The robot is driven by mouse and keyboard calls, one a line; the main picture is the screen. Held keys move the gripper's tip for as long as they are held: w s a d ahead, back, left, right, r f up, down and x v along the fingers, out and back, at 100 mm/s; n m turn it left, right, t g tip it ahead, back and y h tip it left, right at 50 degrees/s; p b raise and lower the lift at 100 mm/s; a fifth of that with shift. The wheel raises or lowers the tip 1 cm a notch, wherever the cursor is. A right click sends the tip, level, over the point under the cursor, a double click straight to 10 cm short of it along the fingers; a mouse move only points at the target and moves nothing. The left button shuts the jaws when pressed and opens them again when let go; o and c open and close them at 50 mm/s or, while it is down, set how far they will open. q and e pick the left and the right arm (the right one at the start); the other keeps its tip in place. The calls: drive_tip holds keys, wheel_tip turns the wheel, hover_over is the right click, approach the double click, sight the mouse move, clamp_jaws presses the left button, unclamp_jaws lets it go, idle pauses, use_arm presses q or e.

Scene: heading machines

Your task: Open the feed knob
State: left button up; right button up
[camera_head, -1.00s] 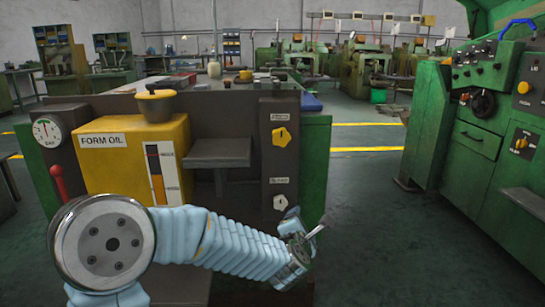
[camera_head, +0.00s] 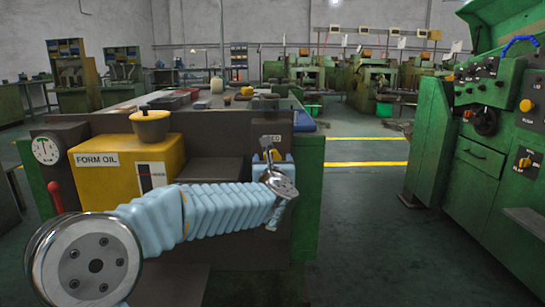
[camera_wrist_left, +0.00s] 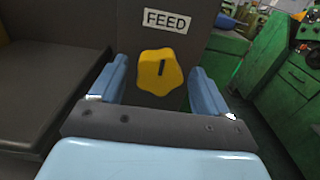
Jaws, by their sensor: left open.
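The feed knob (camera_wrist_left: 160,72) is a yellow lobed knob with a dark slot mark, below a white FEED label (camera_wrist_left: 166,20) on a dark panel. In the left wrist view it stands between the two blue fingers of my left gripper (camera_head: 277,160), with a gap on each side. The gripper is open. In the head view the gripper is in front of the panel and hides most of the knob; only a bit of yellow shows below the label. My right gripper is not in view.
The yellow FORM OIL box (camera_head: 110,172) with a pot (camera_head: 150,127) on top, a gauge (camera_head: 46,149) and a red lever (camera_head: 56,195) are left of the panel. A green machine (camera_head: 490,130) stands at the right across open floor.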

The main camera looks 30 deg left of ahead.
use_arm(q)
drive_tip(key=shift+x, duration=0.8)
drive_tip(key=shift+s, duration=0.1)
drive_tip(key=c, duration=1)
